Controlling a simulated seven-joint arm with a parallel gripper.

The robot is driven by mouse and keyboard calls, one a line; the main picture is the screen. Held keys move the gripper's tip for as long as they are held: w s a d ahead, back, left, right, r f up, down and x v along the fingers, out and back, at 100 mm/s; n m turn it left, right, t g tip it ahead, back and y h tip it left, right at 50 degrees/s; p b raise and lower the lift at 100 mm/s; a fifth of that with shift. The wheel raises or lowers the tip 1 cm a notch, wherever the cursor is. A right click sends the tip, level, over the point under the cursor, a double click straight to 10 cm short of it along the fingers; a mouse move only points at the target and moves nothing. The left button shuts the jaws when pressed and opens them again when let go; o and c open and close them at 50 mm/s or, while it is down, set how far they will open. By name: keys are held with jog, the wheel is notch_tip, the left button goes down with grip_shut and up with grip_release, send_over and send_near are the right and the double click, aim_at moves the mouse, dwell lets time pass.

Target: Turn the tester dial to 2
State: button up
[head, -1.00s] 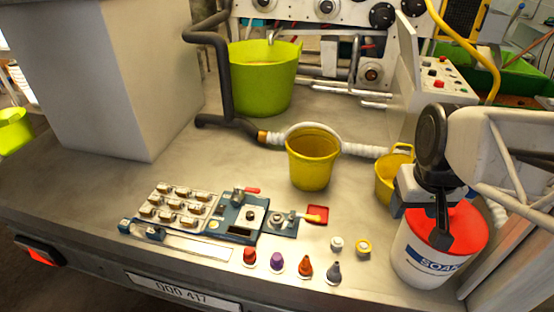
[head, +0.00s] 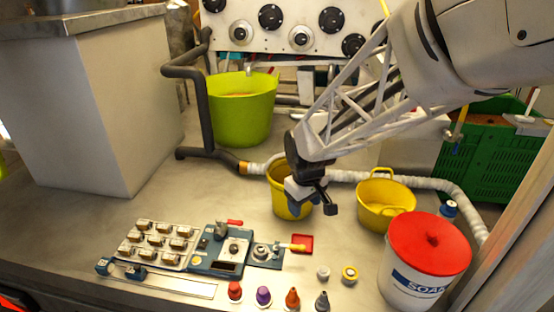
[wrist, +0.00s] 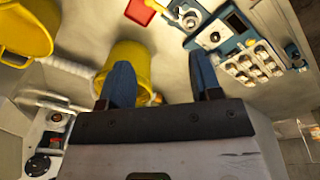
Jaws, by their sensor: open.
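A blue tester-like box (head: 219,252) lies flat on the grey worktop, with a pale panel, a small dark dial (head: 234,247) and a dark display window. The dial's numbers are too small to read. In the wrist view the box (wrist: 237,22) is at the upper right, with the dial (wrist: 215,37) on its panel. My gripper (head: 313,205) hangs above the worktop in front of the yellow bucket, right of the box and apart from it. Its two blue fingers (wrist: 160,78) are spread in the wrist view with nothing between them.
A tray of several small parts (head: 158,243) lies left of the box. A blue plate with a yellow-handled tool (head: 268,252) and a red dish (head: 302,243) lie right of it. Several coloured cones (head: 264,295) stand in front.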

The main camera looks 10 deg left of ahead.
jog(key=w+a+f+n, duration=0.4)
jog(key=a+f, duration=0.6)
jog(key=a, duration=0.2)
jog(key=n, duration=0.3)
send_over(234, 247)
jog(key=shift+g, duration=0.4)
notch_tip(234, 247, down, 10)
jog(key=shift+s+a+r, duration=0.15)
jog(key=shift+w+f, duration=0.2)
jog(key=shift+f, duration=3.7)
jog(key=c, duration=0.9)
